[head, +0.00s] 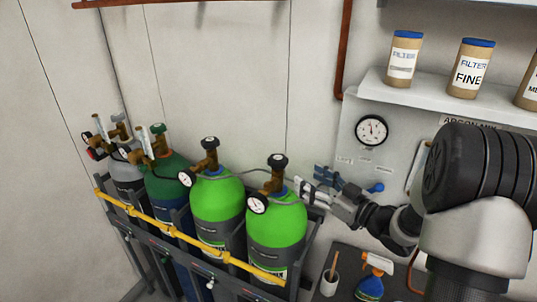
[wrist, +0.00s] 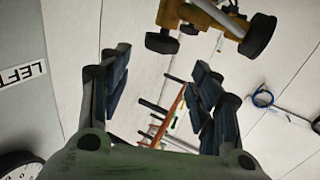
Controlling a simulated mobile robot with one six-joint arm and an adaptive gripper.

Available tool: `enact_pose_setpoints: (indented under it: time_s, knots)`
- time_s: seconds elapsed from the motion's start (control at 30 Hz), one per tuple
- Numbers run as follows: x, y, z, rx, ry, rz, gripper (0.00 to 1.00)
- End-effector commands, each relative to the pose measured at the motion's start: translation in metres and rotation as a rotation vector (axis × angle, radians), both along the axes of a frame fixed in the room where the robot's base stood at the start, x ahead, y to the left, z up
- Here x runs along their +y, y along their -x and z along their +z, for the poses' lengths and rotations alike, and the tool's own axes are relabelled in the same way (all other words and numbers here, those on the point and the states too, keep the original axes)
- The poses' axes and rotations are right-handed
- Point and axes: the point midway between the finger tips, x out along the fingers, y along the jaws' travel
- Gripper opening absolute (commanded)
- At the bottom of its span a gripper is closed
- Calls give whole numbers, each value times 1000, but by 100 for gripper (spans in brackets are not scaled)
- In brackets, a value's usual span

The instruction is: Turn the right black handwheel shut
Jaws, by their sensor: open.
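The right black handwheel (head: 277,161) tops the brass valve of the rightmost bright green cylinder (head: 277,226). A second black handwheel (head: 210,143) tops the bright green cylinder to its left. My gripper (head: 312,179) is open and empty, just right of the right cylinder's valve and slightly lower in the picture than its handwheel. In the wrist view my gripper (wrist: 158,70) has its fingers spread with nothing between them. A brass valve (wrist: 202,14) with black knobs crosses the top of that view, beyond the fingertips; I cannot tell which cylinder it belongs to.
A yellow rail (head: 185,236) runs before the cylinders. A round gauge (head: 371,131) and a blue-handled lever (head: 375,188) are on the wall panel. A shelf (head: 400,93) with filter tubs is above. A spray bottle (head: 371,280) and a white cup (head: 329,284) stand below the gripper.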

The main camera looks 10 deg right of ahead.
Motion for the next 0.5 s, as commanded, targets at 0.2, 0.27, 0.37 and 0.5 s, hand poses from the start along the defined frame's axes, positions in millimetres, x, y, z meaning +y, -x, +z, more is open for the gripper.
enact_pose_setpoints:
  time_s: [0.2, 0.27, 0.37, 0.5]
  knots:
    - [13, -17, -2, 5, 1, 12, 57]
    - [20, -26, -2, 5, 1, 13, 57]
    - [32, -45, -2, 3, 1, 13, 57]
    - [49, -71, -2, 4, 2, 12, 57]
